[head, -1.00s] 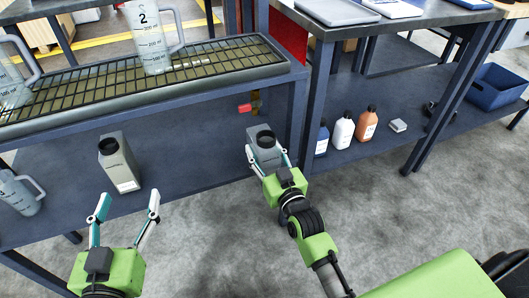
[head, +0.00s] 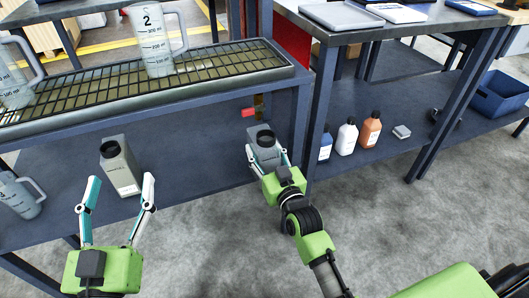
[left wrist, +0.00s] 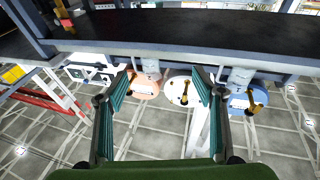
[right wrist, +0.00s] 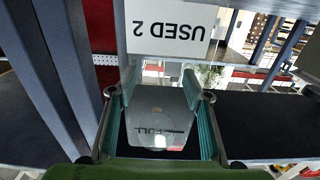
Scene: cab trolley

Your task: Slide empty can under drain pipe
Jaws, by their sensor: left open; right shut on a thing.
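A grey can with a dark round mouth (head: 264,150) stands upright on the lower shelf near the right table leg. My right gripper (head: 267,160) is shut on its near side; the can also fills the jaws in the right wrist view (right wrist: 160,118). A short brass drain pipe (head: 259,103) with a red handle (head: 249,112) hangs above and behind this can; exact alignment cannot be told. A second grey can with a white label (head: 120,170) stands at left on the shelf. My left gripper (head: 118,185) is open and empty, in front of the second can.
A drain tray with a grid (head: 230,62) holds measuring jugs (head: 155,45) above. Another jug (head: 20,195) stands on the shelf at far left. Blue, white and orange bottles (head: 346,138) stand on the right shelf. Shelf space between the cans is clear.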

